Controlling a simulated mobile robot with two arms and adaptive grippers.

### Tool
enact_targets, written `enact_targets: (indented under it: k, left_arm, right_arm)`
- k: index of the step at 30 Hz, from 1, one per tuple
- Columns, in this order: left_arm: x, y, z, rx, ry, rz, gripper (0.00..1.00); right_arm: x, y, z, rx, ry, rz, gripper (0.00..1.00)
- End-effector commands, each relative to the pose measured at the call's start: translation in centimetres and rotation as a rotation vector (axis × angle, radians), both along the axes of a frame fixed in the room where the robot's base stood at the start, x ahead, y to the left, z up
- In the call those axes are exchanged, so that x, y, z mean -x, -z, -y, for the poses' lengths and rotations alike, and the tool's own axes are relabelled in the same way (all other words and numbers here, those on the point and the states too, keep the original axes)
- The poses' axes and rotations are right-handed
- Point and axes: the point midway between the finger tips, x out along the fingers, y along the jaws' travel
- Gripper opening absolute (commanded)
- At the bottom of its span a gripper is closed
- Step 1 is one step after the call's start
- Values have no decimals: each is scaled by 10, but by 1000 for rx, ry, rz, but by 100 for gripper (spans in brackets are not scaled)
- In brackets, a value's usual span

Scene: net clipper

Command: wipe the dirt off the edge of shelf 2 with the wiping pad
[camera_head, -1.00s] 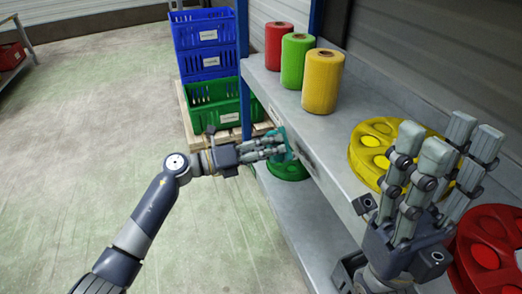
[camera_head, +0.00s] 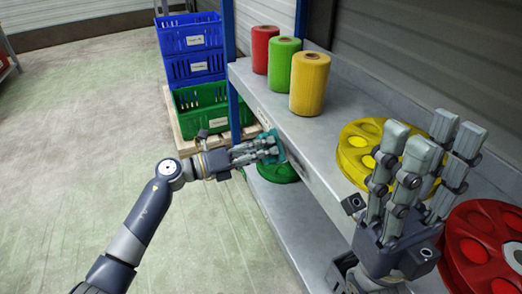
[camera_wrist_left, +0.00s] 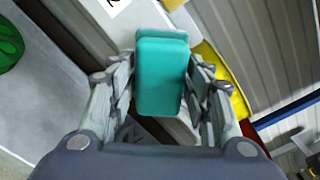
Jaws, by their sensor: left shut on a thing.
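My left gripper (camera_head: 270,150) is shut on the teal wiping pad (camera_head: 279,145). The pad is at the front edge of the upper shelf (camera_head: 318,184); whether it presses on the edge is hard to tell. In the left wrist view the pad (camera_wrist_left: 162,75) sits between the fingers, its broad face showing. A dark smudge (camera_wrist_left: 130,132) shows by the fingers in that view, partly hidden. My right gripper (camera_head: 425,155) is open and empty, fingers spread upward in front of the shelf. Which shelf is number 2 cannot be read.
Red (camera_head: 264,48), green (camera_head: 284,63) and yellow (camera_head: 309,84) spools stand on the upper shelf, with a yellow reel (camera_head: 358,140) and a red reel (camera_head: 478,250). A green reel (camera_head: 277,172) lies on the lower shelf. Stacked crates (camera_head: 203,108) stand behind. The left floor is clear.

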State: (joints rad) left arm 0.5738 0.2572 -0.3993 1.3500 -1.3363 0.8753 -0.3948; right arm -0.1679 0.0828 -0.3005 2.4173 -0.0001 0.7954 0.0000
Motion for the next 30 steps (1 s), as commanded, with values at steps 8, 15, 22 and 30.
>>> enact_targets:
  k: [8,15,22,30]
  left_arm:
    - [-2,0,5,1,1,0,27]
    - [-4,0,10,1,1,0,27]
    - [-6,0,14,0,0,0,27]
    - [10,-4,19,0,1,-1,27]
  right_arm:
    - [0,-1,0,0,1,4,40]
    - [0,-2,0,0,0,10,40]
    - [0,-2,0,0,1,10,40]
    - [1,2,2,-3,-1,-44,40]
